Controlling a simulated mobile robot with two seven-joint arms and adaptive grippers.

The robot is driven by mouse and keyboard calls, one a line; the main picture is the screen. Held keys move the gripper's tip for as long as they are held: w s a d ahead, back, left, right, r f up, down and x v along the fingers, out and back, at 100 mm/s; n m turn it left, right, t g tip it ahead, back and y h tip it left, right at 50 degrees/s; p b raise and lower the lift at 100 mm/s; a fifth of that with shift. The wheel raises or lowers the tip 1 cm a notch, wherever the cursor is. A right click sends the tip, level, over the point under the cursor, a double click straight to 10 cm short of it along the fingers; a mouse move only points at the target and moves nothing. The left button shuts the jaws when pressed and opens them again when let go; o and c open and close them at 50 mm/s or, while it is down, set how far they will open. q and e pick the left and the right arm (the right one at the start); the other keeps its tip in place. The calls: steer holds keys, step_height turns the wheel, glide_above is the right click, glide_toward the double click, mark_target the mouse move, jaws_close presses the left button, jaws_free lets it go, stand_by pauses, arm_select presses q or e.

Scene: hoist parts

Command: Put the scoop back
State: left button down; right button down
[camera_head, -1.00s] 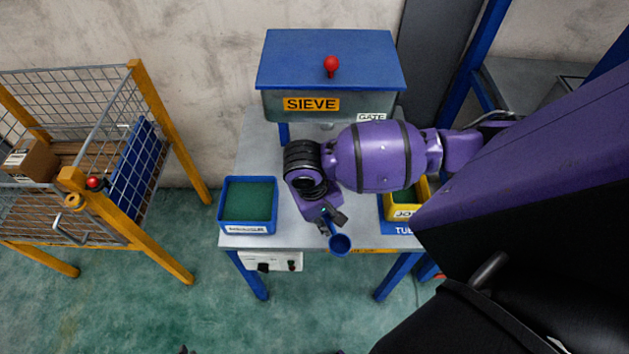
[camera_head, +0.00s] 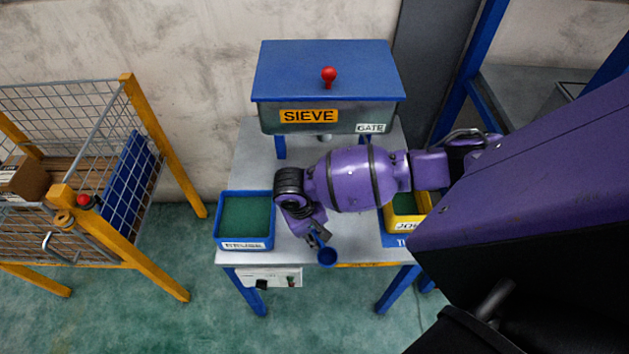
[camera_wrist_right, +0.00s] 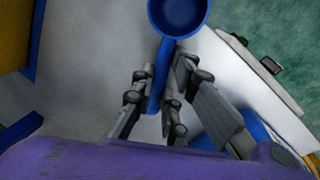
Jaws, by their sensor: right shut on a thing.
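The blue scoop (camera_head: 327,257) has a round cup and a straight handle. In the head view its cup is by the table's front edge. It also shows in the right wrist view (camera_wrist_right: 178,14), cup at the top and handle running down between the fingers. My right gripper (camera_head: 317,238) is shut on the scoop's handle; its grey fingers (camera_wrist_right: 165,85) lie on both sides of the handle in the wrist view. Whether the scoop touches the table cannot be told. My left gripper is not in view.
A blue bin with a green inside (camera_head: 245,193) stands at the table's left. A yellow bin (camera_head: 405,224) stands at the right, partly behind my arm. The sieve box (camera_head: 328,72) with a red knob is at the back. A wire cage cart (camera_head: 124,80) stands left.

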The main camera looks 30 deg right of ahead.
steer(key=shift+f, duration=0.15)
steer(key=c, duration=1.7)
jaws_free()
steer(key=shift+c, duration=0.2)
steer(key=p+v, duration=0.1)
steer(key=v, duration=1.1)
